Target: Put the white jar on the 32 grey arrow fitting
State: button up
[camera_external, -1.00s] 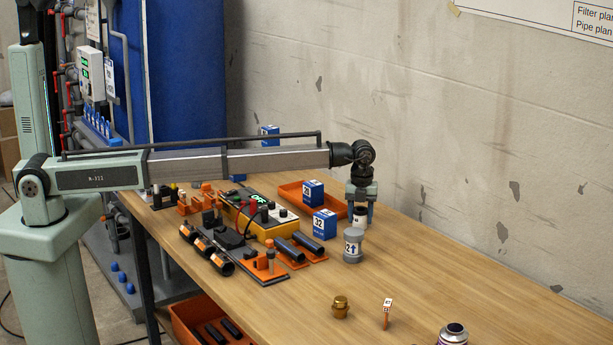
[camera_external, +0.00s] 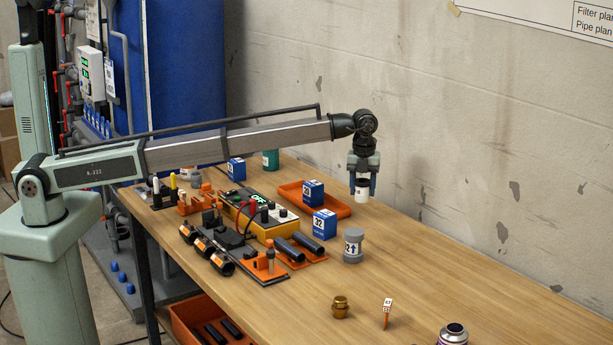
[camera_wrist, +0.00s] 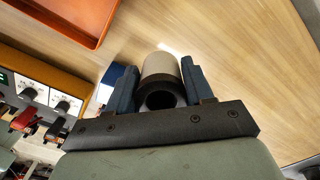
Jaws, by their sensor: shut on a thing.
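The white jar (camera_external: 362,187) has a dark top and hangs upright in my gripper (camera_external: 362,178), above the table and behind the grey fitting. In the wrist view the jar (camera_wrist: 161,72) is between the two blue fingers of my gripper (camera_wrist: 160,85), which is shut on it. The grey arrow fitting (camera_external: 353,246) stands upright on the table below and a little left of the jar. Its white label shows an up arrow and a number that looks like 21 or 32. The fitting is not clearly seen in the wrist view.
A blue box marked 32 (camera_external: 324,224) stands left of the fitting, with another blue box (camera_external: 313,193) behind it. An orange tray (camera_external: 338,209) lies behind. A brass fitting (camera_external: 340,307), a small tag (camera_external: 387,313) and a can (camera_external: 453,335) stand in front. The right side of the table is clear.

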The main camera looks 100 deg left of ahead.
jog(key=w+d+r+m, duration=0.1)
jog(key=d+r, duration=0.2)
jog(key=d, duration=0.4)
jog(key=w+d+r+m, duration=0.1)
jog(key=w+d+r, duration=0.15)
jog(key=d, duration=0.45)
notch_tip(320, 180, up, 4)
jog(key=f+n, duration=0.1)
jog(key=n, duration=0.3)
send_over(354, 230)
jog(key=shift+a+f, duration=0.1)
jog(key=shift+f, duration=4.45)
jog(key=shift+f, duration=0.2)
jog(key=o, duration=1.1)
jog(key=shift+c, duration=0.2)
notch_tip(354, 230, up, 12)
jog(key=shift+r, duration=0.2)
